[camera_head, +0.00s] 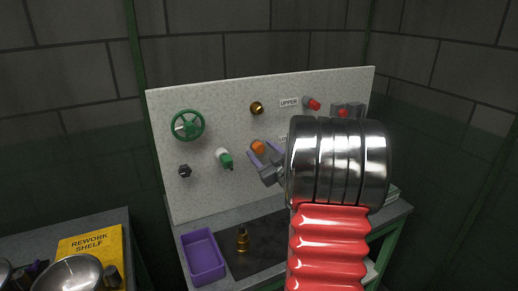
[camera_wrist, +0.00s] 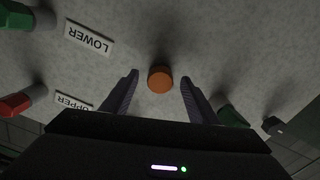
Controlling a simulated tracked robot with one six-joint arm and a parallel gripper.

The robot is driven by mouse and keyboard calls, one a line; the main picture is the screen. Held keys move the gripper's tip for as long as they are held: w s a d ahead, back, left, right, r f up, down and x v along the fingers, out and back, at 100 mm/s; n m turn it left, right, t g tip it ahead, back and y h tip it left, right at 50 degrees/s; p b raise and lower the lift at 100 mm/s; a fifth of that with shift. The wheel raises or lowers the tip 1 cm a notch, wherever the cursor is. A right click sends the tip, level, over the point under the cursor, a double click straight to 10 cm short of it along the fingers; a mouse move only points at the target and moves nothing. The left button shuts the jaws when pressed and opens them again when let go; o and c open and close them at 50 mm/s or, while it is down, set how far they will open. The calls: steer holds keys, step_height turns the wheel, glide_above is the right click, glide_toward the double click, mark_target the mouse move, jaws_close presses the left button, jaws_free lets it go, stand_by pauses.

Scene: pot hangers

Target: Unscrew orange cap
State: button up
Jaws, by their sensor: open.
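The orange cap (camera_head: 258,147) is on the upright speckled panel, in the middle of the head view, left of the LOWER label. In the wrist view the round orange cap (camera_wrist: 160,79) sits at the centre, between the two fingers and slightly beyond their tips. My gripper (camera_wrist: 158,82) is open and empty, one finger on each side of the cap, with a gap on both sides. In the head view my gripper (camera_head: 264,152) reaches the cap from the front right. My arm hides part of the panel's right side.
The panel (camera_head: 210,105) also bears a green wheel (camera_head: 188,125), a brass fitting (camera_head: 257,108), a green-tipped valve (camera_head: 225,158) and red-tipped parts (camera_head: 312,103). Below, the bench holds a purple tray (camera_head: 204,256) and a brass piece (camera_head: 242,240). A yellow rework shelf (camera_head: 88,246) stands left.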

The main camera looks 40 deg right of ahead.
steer(key=m, duration=0.4)
steer(key=shift+m, duration=0.4)
steer(key=m, duration=1.3)
steer(key=shift+c, duration=0.6)
steer(key=c, duration=1.2)
steer(key=shift+o, duration=0.2)
